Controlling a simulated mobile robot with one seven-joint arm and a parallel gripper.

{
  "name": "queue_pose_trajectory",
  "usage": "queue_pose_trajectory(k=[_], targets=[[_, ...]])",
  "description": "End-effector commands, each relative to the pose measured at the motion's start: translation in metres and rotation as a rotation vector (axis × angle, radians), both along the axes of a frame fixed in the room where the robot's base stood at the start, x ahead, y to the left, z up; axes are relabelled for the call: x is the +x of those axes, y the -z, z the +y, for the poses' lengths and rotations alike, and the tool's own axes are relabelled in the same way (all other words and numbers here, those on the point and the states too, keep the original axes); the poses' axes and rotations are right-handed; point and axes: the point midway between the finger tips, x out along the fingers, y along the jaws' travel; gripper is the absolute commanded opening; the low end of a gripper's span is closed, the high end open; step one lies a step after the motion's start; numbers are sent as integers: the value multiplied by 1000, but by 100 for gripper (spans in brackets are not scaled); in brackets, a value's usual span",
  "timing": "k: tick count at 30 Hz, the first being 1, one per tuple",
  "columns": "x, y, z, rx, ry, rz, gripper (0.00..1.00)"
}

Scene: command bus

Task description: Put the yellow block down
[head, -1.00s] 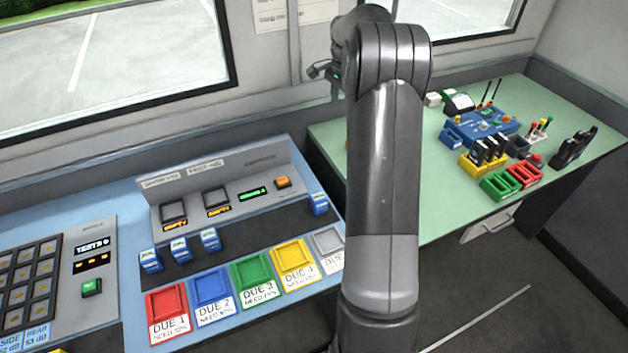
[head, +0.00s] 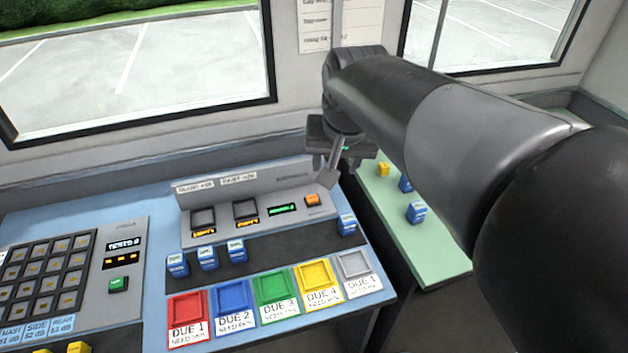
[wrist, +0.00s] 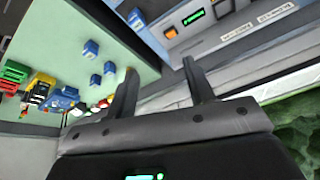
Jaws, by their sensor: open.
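A small yellow block (head: 383,169) sits on the far left part of the green table (head: 440,262) in the head view, just right of my gripper. My gripper (head: 327,178) is open, pointing down near the back right of the blue console; one finger shows clearly there. In the wrist view my gripper (wrist: 160,72) has its two fingers apart with nothing held between them. I cannot pick out the yellow block for certain in the wrist view.
Blue blocks (head: 416,212) stand on the green table; they also show in the wrist view (wrist: 91,48). The console holds coloured DUE trays (head: 187,305) and several blue blocks (head: 208,257). My arm hides the table's right side. Windows lie behind.

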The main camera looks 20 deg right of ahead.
Motion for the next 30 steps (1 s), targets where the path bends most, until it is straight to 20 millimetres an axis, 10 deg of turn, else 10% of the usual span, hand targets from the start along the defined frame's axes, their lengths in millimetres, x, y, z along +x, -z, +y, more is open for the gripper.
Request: queue_pose_trajectory(k=[12, 30], targets=[[-95, 36, 34, -88, -298, -95, 49], [-100, 40, 35, -94, -317, -100, 49]])
